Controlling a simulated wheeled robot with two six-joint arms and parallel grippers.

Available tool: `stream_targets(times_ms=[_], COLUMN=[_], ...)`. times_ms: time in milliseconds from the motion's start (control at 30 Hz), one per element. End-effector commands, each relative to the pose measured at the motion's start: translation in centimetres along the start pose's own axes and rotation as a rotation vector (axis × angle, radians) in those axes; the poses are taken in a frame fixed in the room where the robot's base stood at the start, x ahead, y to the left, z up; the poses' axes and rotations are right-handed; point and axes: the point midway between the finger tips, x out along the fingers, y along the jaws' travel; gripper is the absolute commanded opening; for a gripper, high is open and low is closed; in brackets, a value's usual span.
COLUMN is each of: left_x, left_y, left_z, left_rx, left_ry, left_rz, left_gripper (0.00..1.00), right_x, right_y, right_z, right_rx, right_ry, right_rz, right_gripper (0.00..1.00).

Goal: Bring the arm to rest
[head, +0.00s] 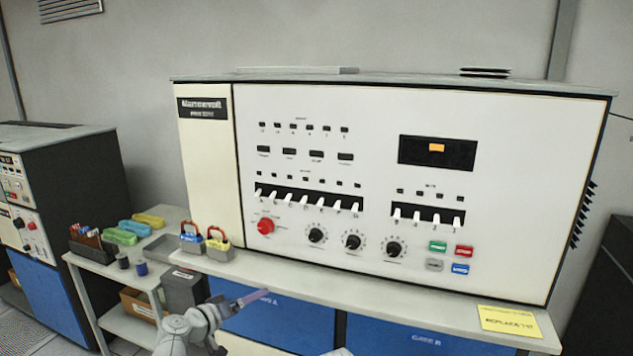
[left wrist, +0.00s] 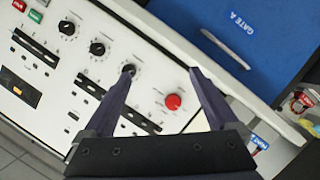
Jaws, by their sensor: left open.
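My left gripper (head: 254,297) is in front of the lower left of the large cream punch-card machine (head: 375,130), beside the shelf edge and in front of the blue doors. In the left wrist view my left gripper (left wrist: 161,73) has its two dark fingers spread apart, with nothing between them. The machine's panel, with the red knob (left wrist: 173,102) and black dials, shows beyond the fingers, apart from them.
The shelf front edge (head: 300,291) runs close by my left gripper. A side table (head: 160,263) at left holds coloured items. A yellow note (head: 510,321) is at the right.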

Motion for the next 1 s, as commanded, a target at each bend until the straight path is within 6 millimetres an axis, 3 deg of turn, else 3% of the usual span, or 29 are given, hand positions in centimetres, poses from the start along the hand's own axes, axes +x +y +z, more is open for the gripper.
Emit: stream_targets(times_ms=[233, 400, 533, 733, 1000], left_x=[-0.1, -3.1, -6.2, -11.2, -10.0], left_y=[0.4, -1.4, -3.1, -5.0, 0.6], left_z=[9.8, 17.2, 20.2, 22.1, 26.7], left_rx=[0.065, 0.111, 0.133, 0.162, 0.329], left_ry=[-0.356, -0.662, -0.815, -0.959, -1.097], left_rz=[-0.115, -0.327, -0.507, -0.787, -0.744], left_gripper=[0.93, 0.93, 0.93, 0.93, 0.93], right_x=[0.0, 0.0, 0.0, 0.0, 0.0], right_y=[0.0, 0.0, 0.0, 0.0, 0.0], right_z=[0.0, 0.0, 0.0, 0.0, 0.0], right_rx=[0.000, 0.000, 0.000, 0.000, 0.000], right_ry=[0.000, 0.000, 0.000, 0.000, 0.000], right_rz=[0.000, 0.000, 0.000, 0.000, 0.000], right_gripper=[0.00, 0.00, 0.00, 0.00, 0.00])
